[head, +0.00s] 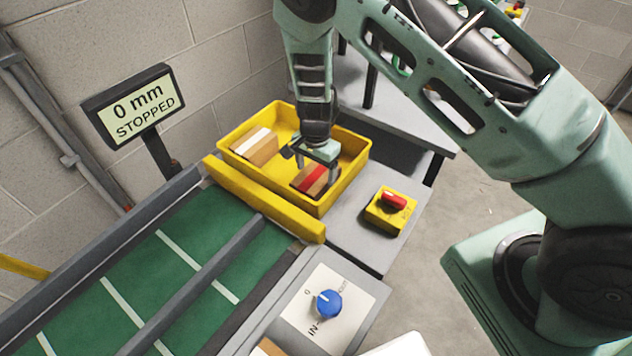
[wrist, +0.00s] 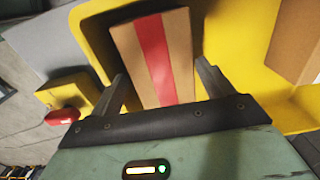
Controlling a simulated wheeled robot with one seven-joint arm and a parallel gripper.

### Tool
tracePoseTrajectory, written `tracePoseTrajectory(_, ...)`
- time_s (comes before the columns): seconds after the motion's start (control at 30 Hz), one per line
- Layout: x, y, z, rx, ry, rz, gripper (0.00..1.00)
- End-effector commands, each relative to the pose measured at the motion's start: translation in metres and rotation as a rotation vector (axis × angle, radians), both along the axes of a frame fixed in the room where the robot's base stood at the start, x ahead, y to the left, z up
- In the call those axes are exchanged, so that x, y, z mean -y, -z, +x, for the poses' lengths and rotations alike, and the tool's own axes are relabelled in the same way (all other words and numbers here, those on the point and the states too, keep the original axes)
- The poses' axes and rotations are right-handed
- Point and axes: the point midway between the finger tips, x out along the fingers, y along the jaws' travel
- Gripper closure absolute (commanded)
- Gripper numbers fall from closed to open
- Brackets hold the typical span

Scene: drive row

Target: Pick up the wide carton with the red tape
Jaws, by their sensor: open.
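The wide carton with the red tape (head: 311,178) lies in the yellow tray (head: 350,181), toward its near right side. In the wrist view the carton (wrist: 182,50) is brown with a red stripe along it. My gripper (head: 318,170) is over this carton in the tray. In the wrist view my gripper (wrist: 161,82) is open, with one finger on each side of the carton. I cannot tell whether the fingers touch it. My gripper hides part of the carton in the head view.
A carton with white tape (head: 255,145) lies at the tray's left. A yellow bar (head: 262,200) separates the tray from the green conveyor (head: 200,228). A red switch on a yellow box (head: 391,209) and a blue knob (head: 328,304) stand nearby. The display (head: 138,108) reads "0 mm STOPPED".

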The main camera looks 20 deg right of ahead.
Motion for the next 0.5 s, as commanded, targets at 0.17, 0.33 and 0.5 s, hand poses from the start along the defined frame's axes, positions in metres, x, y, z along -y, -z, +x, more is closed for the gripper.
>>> tracePoseTrajectory(0.17,0.002,0.021,0.002,-0.002,0.001,-0.002,0.2)
tracePoseTrajectory(0.33,0.002,0.042,0.003,-0.001,-0.001,-0.001,0.2)
tracePoseTrajectory(0.5,0.002,0.047,0.003,0.001,0.0,0.001,0.2)
